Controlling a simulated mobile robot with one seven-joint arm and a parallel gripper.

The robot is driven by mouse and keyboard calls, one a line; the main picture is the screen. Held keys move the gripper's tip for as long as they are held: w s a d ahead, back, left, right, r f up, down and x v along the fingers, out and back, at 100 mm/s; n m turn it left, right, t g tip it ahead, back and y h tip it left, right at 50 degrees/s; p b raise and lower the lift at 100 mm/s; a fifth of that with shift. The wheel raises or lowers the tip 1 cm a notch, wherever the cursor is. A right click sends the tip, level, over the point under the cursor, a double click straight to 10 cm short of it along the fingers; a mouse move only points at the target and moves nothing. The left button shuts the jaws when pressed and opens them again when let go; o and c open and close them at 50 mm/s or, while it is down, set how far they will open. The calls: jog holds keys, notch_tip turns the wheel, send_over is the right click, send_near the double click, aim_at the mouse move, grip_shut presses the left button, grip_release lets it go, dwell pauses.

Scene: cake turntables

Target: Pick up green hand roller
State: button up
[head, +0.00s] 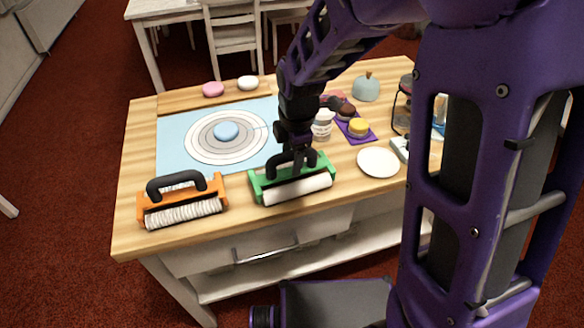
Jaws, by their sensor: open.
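The green hand roller (259,188) lies near the front edge of the wooden table, in the middle of the head view. It has a green frame, a dark handle and a white roller (298,189) facing the front. My gripper (292,160) is open and points down right at the roller's dark handle. The dark fingers and dark handle overlap in the picture, so I cannot tell whether they touch.
An orange roller (217,187) with a ribbed drum lies to the left. A blue mat (175,135) with rings and a blue disc (226,131) lies behind. A white plate (378,162), a cup (322,126) and cakes on a purple mat (368,137) stand to the right.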

jog(key=shift+c, duration=0.2)
grip_shut()
jog(key=shift+r, duration=0.1)
dwell(1.0)
